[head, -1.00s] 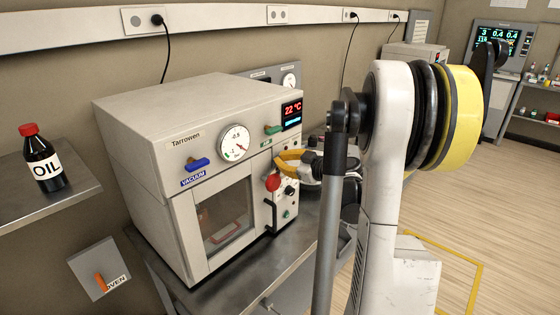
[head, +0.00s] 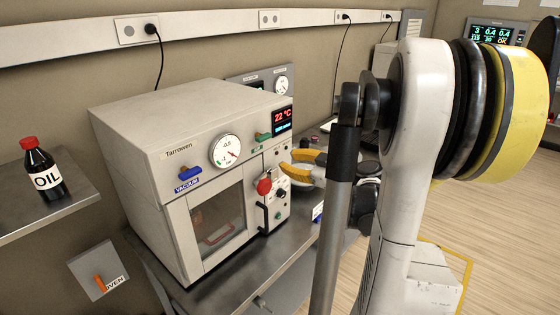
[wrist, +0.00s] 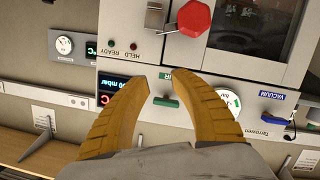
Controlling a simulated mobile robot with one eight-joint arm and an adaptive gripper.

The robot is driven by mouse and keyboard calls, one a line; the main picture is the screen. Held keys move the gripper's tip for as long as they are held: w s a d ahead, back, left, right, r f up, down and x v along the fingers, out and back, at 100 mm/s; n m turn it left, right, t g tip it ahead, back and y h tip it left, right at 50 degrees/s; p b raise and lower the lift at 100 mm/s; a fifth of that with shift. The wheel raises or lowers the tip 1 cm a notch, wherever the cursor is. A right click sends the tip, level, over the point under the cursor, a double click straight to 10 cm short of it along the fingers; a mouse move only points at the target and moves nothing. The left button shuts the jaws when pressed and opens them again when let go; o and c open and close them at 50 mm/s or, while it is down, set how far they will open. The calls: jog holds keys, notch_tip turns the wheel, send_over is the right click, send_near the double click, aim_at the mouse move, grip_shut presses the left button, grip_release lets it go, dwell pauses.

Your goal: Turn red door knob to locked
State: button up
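The red door knob (head: 264,186) sits on the control strip at the right edge of the oven door (head: 216,224). In the wrist view the knob (wrist: 194,18) is at the top, red and many-sided, beyond the fingertips. Whether it stands at locked cannot be told. My gripper (head: 288,160) has yellow fingers that are apart and empty, just right of and slightly above the knob, not touching it. In the wrist view the gripper (wrist: 160,74) shows a clear gap between its fingertips, with the green handle (wrist: 166,101) seen between the fingers.
The vacuum oven (head: 190,150) stands on a metal bench, with a blue vacuum handle (head: 190,171) and a dial (head: 225,150) on its front. A metal latch (wrist: 155,15) is beside the knob. An oil bottle (head: 43,170) stands on the left shelf.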

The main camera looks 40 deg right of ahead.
jog(key=o, duration=0.8)
jog(key=f+m+b, duration=0.2)
jog(key=f, duration=0.1)
jog(key=s+a+f+m+b, duration=0.1)
jog(key=f, duration=0.1)
jog(key=shift+m+t+b, duration=0.35)
jog(key=shift+m+t, duration=0.05)
jog(key=m+t+y+b, duration=0.1)
jog(key=m+t+b, duration=0.1)
jog(key=m+b, duration=0.5)
send_near(268, 188)
jog(key=m+p, duration=0.1)
jog(key=p, duration=0.1)
jog(key=w, duration=0.3)
jog(key=w+b, duration=0.1)
jog(key=w, duration=0.3)
jog(key=w+b, duration=0.1)
jog(key=w, duration=0.3)
jog(key=shift+w+a+r, duration=0.1)
jog(key=shift+a+r, duration=0.1)
jog(key=shift+a, duration=0.15)
